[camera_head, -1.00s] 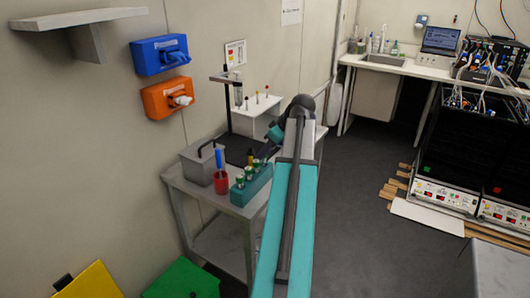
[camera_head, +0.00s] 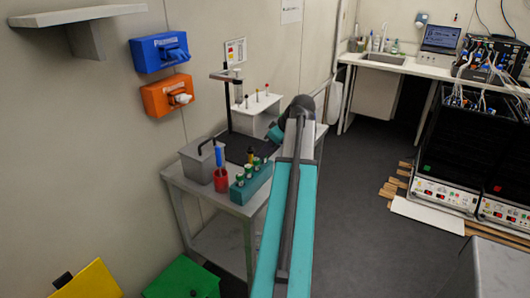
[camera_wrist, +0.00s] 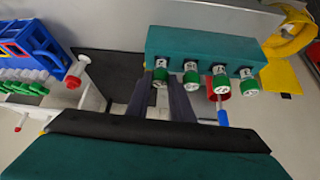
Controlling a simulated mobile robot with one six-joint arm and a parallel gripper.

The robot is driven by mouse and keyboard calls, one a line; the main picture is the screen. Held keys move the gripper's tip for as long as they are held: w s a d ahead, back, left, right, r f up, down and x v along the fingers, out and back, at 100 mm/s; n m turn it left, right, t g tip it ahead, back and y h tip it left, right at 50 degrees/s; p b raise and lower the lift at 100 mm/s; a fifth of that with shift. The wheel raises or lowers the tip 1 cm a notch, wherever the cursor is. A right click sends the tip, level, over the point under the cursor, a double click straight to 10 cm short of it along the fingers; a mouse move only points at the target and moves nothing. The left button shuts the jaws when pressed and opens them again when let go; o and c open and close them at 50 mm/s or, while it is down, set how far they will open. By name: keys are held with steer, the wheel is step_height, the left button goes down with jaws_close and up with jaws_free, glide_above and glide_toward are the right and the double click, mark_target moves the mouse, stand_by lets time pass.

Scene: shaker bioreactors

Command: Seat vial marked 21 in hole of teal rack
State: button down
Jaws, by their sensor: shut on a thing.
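The teal rack (camera_wrist: 215,45) is at the top of the wrist view, with several green-capped vials in a row along it. My gripper (camera_wrist: 161,82) is shut on the leftmost green-capped vial (camera_wrist: 160,76), in line with the others at the rack's left end. The fingers hide its lower part, so I cannot tell how deep it sits. The white labels carry dark marks too small to read surely, so I cannot pick out 21. In the head view the teal rack (camera_head: 252,187) stands on the table's front, and my arm hides most of the gripper.
A white rack (camera_head: 256,118) is at the back of the grey table (camera_head: 205,198). A blue rack (camera_wrist: 35,50) shows at the wrist view's left.

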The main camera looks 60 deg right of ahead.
steer(key=c, duration=1.5)
jaws_free()
steer(key=shift+s+r, duration=0.1)
steer(key=shift+b+v, duration=1.15)
steer(key=shift+v, duration=5.6)
